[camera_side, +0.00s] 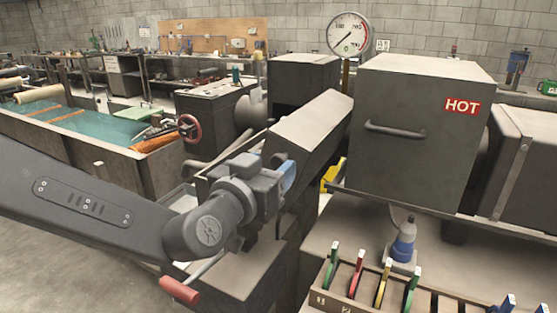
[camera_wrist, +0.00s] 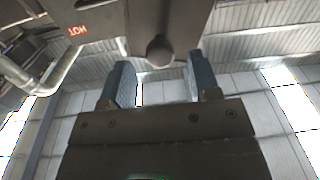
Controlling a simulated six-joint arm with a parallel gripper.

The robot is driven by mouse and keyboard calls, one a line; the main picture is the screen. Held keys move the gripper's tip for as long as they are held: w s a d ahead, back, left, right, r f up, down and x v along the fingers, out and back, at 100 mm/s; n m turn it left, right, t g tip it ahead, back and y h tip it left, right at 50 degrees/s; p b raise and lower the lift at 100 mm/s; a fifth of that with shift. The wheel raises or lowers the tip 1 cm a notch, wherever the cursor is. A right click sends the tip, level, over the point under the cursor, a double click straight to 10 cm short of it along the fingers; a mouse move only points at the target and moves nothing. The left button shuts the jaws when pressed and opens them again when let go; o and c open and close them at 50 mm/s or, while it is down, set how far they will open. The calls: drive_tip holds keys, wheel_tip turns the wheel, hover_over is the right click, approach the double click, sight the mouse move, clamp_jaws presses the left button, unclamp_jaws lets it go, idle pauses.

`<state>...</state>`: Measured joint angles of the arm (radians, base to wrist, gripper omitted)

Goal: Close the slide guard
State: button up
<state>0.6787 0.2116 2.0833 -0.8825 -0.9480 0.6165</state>
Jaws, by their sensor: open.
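The dark box-shaped hood (camera_side: 440,160) with a red HOT label looks like the slide guard. It stands at centre right in the side view, with a bar handle (camera_side: 395,131) on its front face. My gripper (camera_side: 288,177) is left of and below the handle, apart from it, with a blue finger showing. In the wrist view my gripper (camera_wrist: 160,75) is open and empty, its two blue fingers spread. A dark rounded knob or bar end (camera_wrist: 160,50) appears beyond and between the fingertips. I cannot tell its distance. The HOT label (camera_wrist: 90,30) shows upside down at upper left.
A dial gauge (camera_side: 348,35) stands behind the hood's left edge. A blue bottle (camera_side: 403,242) and a rack of colour-handled tools (camera_side: 372,285) are below the hood. A red-gripped crank (camera_side: 180,290) is below my arm. A water tank (camera_side: 90,120) is at left.

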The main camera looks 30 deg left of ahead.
sight(277, 163)
drive_tip(key=shift+w, duration=1.7)
clamp_jaws()
